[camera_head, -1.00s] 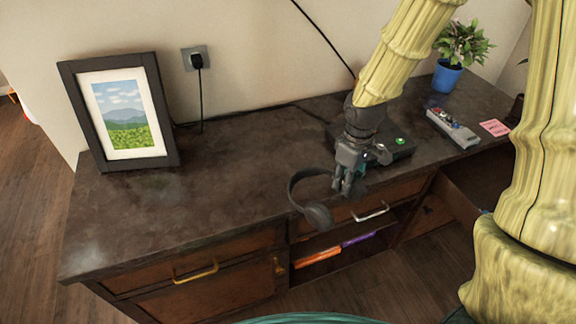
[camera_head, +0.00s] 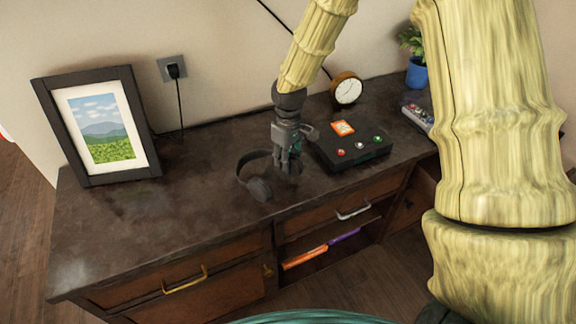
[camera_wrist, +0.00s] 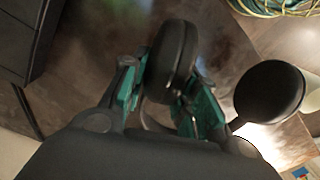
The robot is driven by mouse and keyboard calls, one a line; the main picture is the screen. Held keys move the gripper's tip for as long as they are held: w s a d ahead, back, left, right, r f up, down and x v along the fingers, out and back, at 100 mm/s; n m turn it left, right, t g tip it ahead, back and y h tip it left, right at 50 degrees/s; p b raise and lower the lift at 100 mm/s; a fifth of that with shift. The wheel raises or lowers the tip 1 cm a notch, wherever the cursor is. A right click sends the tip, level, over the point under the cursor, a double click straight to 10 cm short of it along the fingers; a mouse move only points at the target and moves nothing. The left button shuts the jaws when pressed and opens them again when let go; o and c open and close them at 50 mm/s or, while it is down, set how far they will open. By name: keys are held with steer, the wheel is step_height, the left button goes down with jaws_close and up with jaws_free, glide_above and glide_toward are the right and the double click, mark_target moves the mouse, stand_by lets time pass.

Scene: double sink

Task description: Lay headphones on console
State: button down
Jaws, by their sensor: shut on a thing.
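The dark headphones (camera_head: 260,189) hang from my gripper (camera_head: 291,168), over the desk to the left of the console. In the wrist view one ear cup (camera_wrist: 172,55) is between my gripper's two green-padded fingers (camera_wrist: 165,90), which are shut on it. The other ear cup (camera_wrist: 268,92) sticks out to the right. The band shows as an arc at the left in the head view. The console (camera_head: 355,158) is a flat black box with red, white and green buttons and an orange-white label on top. Whether the headphones touch the desk is hard to tell.
The dark desk top (camera_head: 180,210) is clear at the left and front. A picture frame (camera_head: 100,125) stands at the left. A round clock (camera_head: 346,89) stands behind the console. A remote-like device (camera_head: 417,115) and a blue-potted plant (camera_head: 416,72) are at the right, partly behind my arm.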

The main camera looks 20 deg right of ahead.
steer(key=shift+f, duration=1.65)
steer(key=c, duration=1.1)
jaws_free()
steer(key=r, duration=1.2)
steer(key=shift+d+b, duration=0.2)
steer(key=shift+b, duration=0.15)
